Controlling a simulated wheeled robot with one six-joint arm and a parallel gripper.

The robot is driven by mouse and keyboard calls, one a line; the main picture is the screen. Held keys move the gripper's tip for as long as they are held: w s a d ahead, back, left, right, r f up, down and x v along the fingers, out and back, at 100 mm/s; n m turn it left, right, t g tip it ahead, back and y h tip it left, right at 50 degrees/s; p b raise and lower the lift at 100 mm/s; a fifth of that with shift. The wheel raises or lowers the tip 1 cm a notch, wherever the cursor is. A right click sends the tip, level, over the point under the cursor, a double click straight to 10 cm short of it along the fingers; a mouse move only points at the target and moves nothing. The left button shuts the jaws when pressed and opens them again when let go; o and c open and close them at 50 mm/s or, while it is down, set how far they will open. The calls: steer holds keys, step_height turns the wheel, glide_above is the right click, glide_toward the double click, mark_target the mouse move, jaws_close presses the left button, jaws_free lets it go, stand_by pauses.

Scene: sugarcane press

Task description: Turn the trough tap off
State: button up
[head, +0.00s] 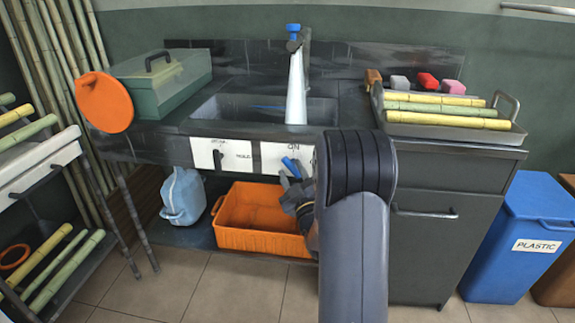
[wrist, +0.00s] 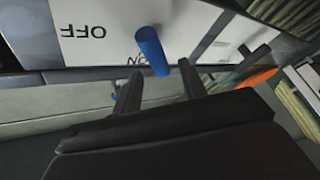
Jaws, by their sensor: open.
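A blue lever (head: 291,167) sticks out from a white panel (head: 272,152) on the trough's front, marked ON. In the wrist view the blue lever (wrist: 150,50) lies by the word ON, with OFF further left on the upside-down panel (wrist: 105,20). My gripper (wrist: 160,70) is open, with one finger on each side of the lever's outer end; I cannot tell whether either touches it. In the head view my gripper (head: 292,178) is partly hidden by my arm. A white stream (head: 296,88) falls from the blue-topped tap (head: 293,30) into the trough (head: 232,107).
A second white panel (head: 222,154) with a dark lever sits to the left. A tray (head: 450,130) of cane lies right on the counter, above a cabinet (head: 430,240). An orange disc (head: 104,102) stands left.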

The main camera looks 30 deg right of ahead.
mark_target(289, 166)
steer(key=shift+x, duration=1.95)
steer(key=shift+c, duration=0.2)
jaws_close()
